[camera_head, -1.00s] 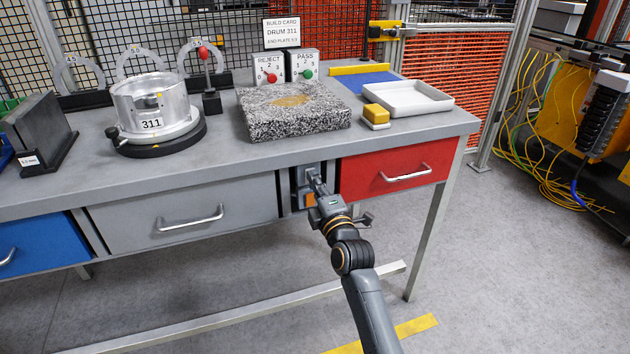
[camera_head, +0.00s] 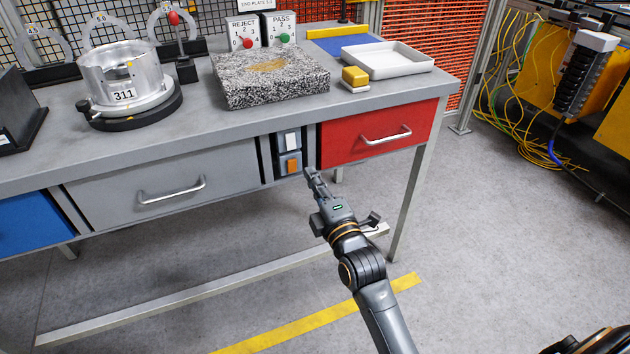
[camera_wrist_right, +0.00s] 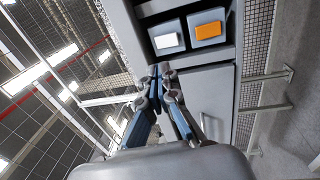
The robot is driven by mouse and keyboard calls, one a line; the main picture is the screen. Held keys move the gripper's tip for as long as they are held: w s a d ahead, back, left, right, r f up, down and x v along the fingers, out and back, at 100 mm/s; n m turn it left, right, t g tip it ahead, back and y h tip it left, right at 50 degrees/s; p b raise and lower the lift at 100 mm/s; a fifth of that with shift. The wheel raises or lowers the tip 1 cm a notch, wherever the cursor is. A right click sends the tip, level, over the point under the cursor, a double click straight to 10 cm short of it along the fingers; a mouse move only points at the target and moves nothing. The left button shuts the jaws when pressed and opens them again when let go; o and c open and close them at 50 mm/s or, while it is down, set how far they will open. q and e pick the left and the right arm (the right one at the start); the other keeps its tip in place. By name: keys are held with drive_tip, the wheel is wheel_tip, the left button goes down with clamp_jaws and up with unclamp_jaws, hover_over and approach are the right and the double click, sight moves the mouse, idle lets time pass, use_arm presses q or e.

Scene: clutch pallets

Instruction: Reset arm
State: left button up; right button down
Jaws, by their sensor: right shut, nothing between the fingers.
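My right gripper (camera_head: 312,176) is in front of the workbench, just below and right of a small switch panel between the grey and red drawers. Its fingers are closed together with nothing between them. The panel has a white button (camera_head: 291,141) above an orange button (camera_head: 292,166). In the right wrist view, the gripper's fingertips (camera_wrist_right: 160,70) meet below the white button (camera_wrist_right: 166,41), and the orange button (camera_wrist_right: 208,31) is to its right. The fingertips look apart from both buttons. My left gripper is not in view.
The workbench (camera_head: 210,119) carries a metal drum marked 311 (camera_head: 122,75), a speckled stone slab (camera_head: 275,90), a yellow-topped block (camera_head: 355,77) and a white tray (camera_head: 390,72). A red drawer (camera_head: 350,152) is shut beside the arm. The floor in front is open.

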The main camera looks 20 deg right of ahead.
drive_tip(key=shift+s, duration=0.55)
drive_tip(key=s+a+f+m+g, duration=0.1)
drive_tip(key=s+f+m+g, duration=0.3)
drive_tip(key=f, duration=0.8)
drive_tip(key=s+f+m+g, duration=0.3)
drive_tip(key=s+f, duration=0.2)
drive_tip(key=f, duration=0.6)
drive_tip(key=s+a+f+m+g, duration=0.1)
drive_tip(key=s+f+m+g, duration=0.3)
drive_tip(key=f, duration=0.8)
drive_tip(key=s+d+f+m+g, duration=0.1)
drive_tip(key=s+f+m+g, duration=0.2)
drive_tip(key=s+f, duration=0.5)
drive_tip(key=s+d+f+m+g, duration=0.1)
drive_tip(key=s+f+m+g, duration=0.2)
drive_tip(key=s, duration=0.9)
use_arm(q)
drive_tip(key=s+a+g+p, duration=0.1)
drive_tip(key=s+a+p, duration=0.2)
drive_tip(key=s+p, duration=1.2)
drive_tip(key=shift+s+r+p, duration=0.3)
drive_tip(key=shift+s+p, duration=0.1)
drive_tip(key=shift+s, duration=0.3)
use_arm(e)
drive_tip(key=s+d+n+g, duration=0.1)
drive_tip(key=s+d, duration=0.2)
drive_tip(key=s, duration=1.3)
drive_tip(key=shift+f+g+h, duration=0.3)
drive_tip(key=shift+f, duration=0.05)
